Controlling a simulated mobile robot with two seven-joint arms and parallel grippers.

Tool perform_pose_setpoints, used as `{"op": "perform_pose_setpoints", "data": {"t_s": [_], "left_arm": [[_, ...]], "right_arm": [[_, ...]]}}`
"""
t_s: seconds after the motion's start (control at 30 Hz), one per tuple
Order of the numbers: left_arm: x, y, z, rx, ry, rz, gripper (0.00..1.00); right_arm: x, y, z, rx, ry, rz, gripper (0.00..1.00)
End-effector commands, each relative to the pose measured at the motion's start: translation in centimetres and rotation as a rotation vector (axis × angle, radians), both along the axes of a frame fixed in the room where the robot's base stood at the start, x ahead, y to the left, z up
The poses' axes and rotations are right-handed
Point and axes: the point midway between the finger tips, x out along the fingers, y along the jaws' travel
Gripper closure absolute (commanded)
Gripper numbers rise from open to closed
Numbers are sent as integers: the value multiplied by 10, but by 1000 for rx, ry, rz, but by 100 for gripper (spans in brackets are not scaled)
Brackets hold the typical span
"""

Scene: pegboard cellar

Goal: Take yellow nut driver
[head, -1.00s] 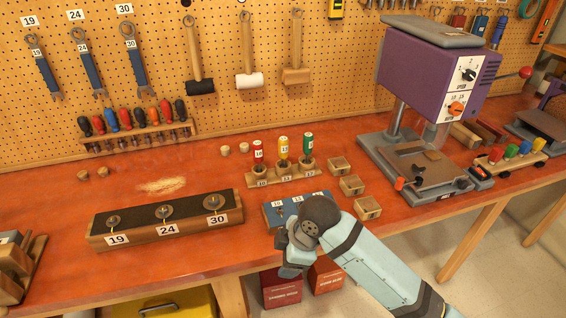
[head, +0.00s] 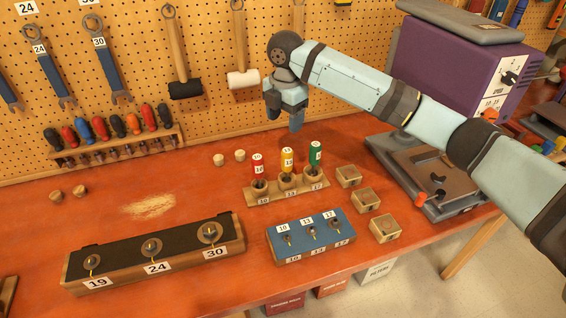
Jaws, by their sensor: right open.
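The yellow nut driver (head: 288,160) stands upright in the middle hole of a wooden holder (head: 262,199) on the red bench. A red nut driver (head: 257,166) stands to its left and a green one (head: 315,157) to its right. The holder's labels read 10, 13 and 17. My right gripper (head: 285,122) points down, open and apart from the drivers, above and behind the yellow one in the head view. Nothing shows between its fingers. My left gripper is out of view.
A blue-topped block (head: 290,255) with studs lies in front of the holder. Small wooden boxes (head: 365,199) stand to its right. A long dark-topped block (head: 125,262) lies at left. Mallets hang on the pegboard (head: 130,65).

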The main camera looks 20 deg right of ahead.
Motion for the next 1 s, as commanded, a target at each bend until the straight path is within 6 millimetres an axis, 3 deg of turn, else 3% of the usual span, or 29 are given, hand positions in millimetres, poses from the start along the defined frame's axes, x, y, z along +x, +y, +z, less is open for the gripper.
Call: {"op": "perform_pose_setpoints", "data": {"t_s": [0.17, 0.3, 1.0], "left_arm": [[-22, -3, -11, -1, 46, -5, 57], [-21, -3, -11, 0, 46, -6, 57], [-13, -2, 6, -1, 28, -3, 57]], "right_arm": [[-1, 0, -37, -1, 5, -2, 36], [0, 0, -61, -1, 3, -2, 36], [-3, -7, -130, 0, 1, -2, 36]]}}
